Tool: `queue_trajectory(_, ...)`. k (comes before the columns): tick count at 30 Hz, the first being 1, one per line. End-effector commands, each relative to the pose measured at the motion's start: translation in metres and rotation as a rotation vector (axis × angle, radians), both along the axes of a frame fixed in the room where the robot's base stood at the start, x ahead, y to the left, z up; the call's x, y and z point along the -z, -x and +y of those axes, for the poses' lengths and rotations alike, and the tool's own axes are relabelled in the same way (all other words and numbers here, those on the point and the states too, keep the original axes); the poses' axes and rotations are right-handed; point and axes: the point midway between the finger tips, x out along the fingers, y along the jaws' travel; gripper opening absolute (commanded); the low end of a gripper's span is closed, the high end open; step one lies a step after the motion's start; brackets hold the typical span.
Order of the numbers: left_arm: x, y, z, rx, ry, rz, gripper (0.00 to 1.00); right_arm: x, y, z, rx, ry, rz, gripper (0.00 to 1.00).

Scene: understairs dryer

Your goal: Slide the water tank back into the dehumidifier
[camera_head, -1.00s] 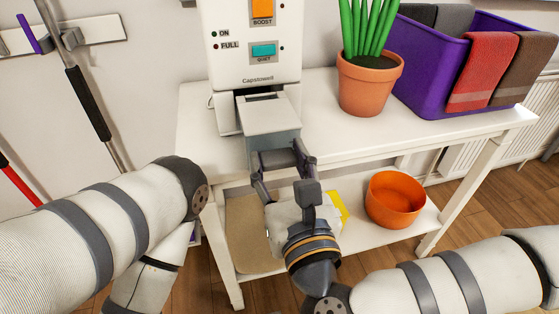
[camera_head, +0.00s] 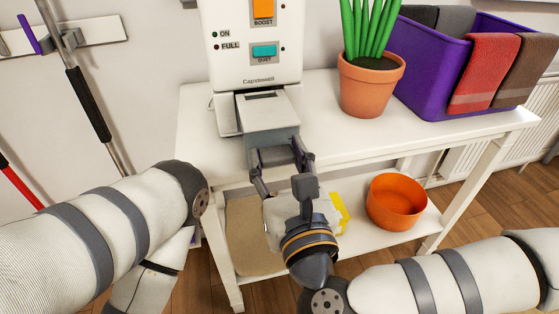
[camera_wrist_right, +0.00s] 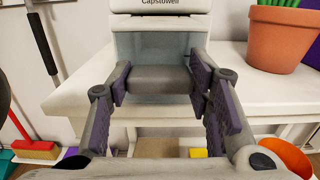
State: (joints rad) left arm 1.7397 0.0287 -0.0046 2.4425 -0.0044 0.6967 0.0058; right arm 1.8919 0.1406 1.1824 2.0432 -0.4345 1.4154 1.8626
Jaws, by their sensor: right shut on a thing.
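The white dehumidifier (camera_head: 252,55) stands on a white table against the wall. Its grey water tank (camera_head: 268,113) sticks out of the opening low on its front, with the rear part hidden inside. The tank looks roughly level and in line with the opening. My right gripper (camera_head: 280,156) is shut on the tank's front end, below and in front of the dehumidifier. In the right wrist view, the fingers (camera_wrist_right: 159,86) stand on both sides of the grey front part of the tank (camera_wrist_right: 160,72). My left arm is at the left; its gripper is out of view.
A potted plant (camera_head: 368,92) stands right of the dehumidifier on the white table (camera_head: 340,142). A purple bin (camera_head: 425,70) with towels is farther right. An orange bowl (camera_head: 396,201) sits on the lower shelf. Brooms lean at the left.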

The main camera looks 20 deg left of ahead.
Motion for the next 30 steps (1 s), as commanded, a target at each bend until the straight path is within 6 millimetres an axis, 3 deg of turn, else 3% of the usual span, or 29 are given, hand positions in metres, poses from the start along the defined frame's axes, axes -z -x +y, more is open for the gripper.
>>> queue_trajectory(30,0.008,0.005,0.000,0.000,0.000,0.014,0.48,0.000,-0.021,0.014,0.000,-0.001,-0.001,0.13)
